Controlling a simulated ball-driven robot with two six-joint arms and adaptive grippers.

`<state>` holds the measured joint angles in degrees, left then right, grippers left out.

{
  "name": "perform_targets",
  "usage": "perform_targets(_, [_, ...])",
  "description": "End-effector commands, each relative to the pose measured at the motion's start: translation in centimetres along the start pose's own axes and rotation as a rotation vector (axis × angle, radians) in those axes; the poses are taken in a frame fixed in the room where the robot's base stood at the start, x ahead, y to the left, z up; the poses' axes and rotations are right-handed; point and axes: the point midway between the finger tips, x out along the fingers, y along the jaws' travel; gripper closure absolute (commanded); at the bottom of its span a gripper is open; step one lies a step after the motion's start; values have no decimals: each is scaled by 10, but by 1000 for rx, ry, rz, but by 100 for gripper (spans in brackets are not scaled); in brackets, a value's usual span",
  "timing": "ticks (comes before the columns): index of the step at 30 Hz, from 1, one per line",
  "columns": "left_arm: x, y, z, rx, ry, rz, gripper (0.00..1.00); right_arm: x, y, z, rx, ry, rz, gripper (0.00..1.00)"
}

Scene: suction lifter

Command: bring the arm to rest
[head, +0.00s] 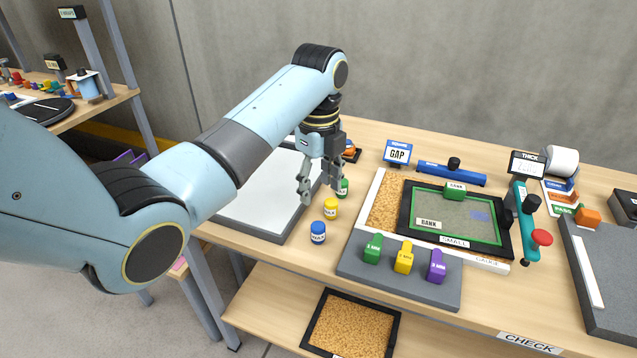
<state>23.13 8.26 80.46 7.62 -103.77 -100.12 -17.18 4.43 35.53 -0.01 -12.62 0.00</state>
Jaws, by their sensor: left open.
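My left arm comes in from the left and reaches over the wooden workbench. Its gripper (319,180) points down and is open, with nothing between its fingers. It hangs above the bench by a white panel with a grey frame (262,228), close to a green jar (342,188) and a yellow jar (330,208). I cannot tell whether the fingers touch the green jar, which they overlap in this view. A blue jar (318,232) stands nearer the front. My right gripper is not in view.
A grey block (350,266) holds green, yellow and purple pieces. Behind it lies a black-framed tray marked SMALL (455,241). A lower shelf holds a cork tray (350,325).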

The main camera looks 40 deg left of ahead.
Motion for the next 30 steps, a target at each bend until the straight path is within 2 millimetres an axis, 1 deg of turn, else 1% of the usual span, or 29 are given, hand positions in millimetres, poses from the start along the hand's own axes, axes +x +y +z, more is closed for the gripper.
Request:
perform_targets(14, [0, 0, 0, -1, 0, 0, 47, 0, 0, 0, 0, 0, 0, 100])
perform_targets(17, [4, 7, -2, -37, -5, -4, 47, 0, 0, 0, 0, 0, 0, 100])
perform_targets(20, [16, 31, -8, -179, -20, -28, 47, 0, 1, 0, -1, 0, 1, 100])
perform_targets(23, [28, 74, -19, -434, -34, -82, 47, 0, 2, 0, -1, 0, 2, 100])
perform_targets(24, [30, 93, -25, -551, -34, -110, 47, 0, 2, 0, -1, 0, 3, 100])
perform_targets(27, [27, 133, -36, -808, -19, -171, 47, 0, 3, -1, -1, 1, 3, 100])
perform_targets(30, [19, 162, -45, -999, 6, -215, 47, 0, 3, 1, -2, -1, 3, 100])
